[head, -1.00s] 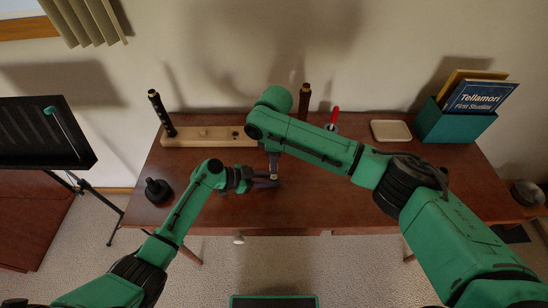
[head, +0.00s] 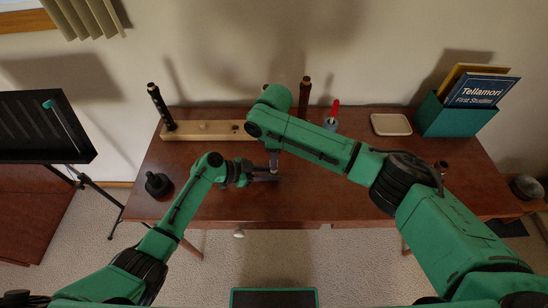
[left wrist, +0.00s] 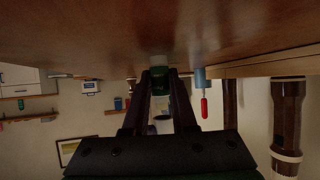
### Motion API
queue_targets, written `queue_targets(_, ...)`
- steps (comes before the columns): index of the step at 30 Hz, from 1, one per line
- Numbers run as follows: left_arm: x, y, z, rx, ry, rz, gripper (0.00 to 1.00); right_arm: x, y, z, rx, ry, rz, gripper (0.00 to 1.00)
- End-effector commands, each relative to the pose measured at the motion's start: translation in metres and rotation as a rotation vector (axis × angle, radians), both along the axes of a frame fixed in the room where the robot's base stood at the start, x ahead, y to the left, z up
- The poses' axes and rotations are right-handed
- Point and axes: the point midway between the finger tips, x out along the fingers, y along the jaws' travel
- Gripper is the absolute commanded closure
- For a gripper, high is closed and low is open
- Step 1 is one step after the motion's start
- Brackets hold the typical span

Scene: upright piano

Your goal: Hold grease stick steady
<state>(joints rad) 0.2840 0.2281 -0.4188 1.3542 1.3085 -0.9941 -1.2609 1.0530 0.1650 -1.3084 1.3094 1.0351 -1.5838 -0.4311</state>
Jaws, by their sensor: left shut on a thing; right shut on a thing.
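The grease stick (left wrist: 160,78), with a green body and a pale end, shows between my left fingers in the left wrist view, which is upside down. Its pale end is toward the brown tabletop. My left gripper (head: 262,178) is shut on it low over the table's middle. My right gripper (head: 273,164) points down from above at the same spot and is shut. It appears to be on the upper part of the stick, but the exact contact is too small to see. In the head view the stick is mostly hidden by the two grippers.
A wooden block (head: 208,137) with a dark upright tube (head: 160,107) stands at the back left. A black stand (head: 157,185) is at left. A cup with a red-handled tool (head: 335,108), a cream tray (head: 391,124) and a teal book box (head: 456,123) line the back right.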

Motion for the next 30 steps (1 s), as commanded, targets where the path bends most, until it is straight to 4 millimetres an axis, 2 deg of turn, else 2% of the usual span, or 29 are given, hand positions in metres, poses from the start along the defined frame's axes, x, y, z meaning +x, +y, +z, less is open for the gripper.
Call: queue_targets(30, 0.000, 0.000, 0.000, 0.000, 0.000, 0.000, 1.00, 0.000, 0.000, -0.011, 0.000, 0.001, 0.001, 1.00)
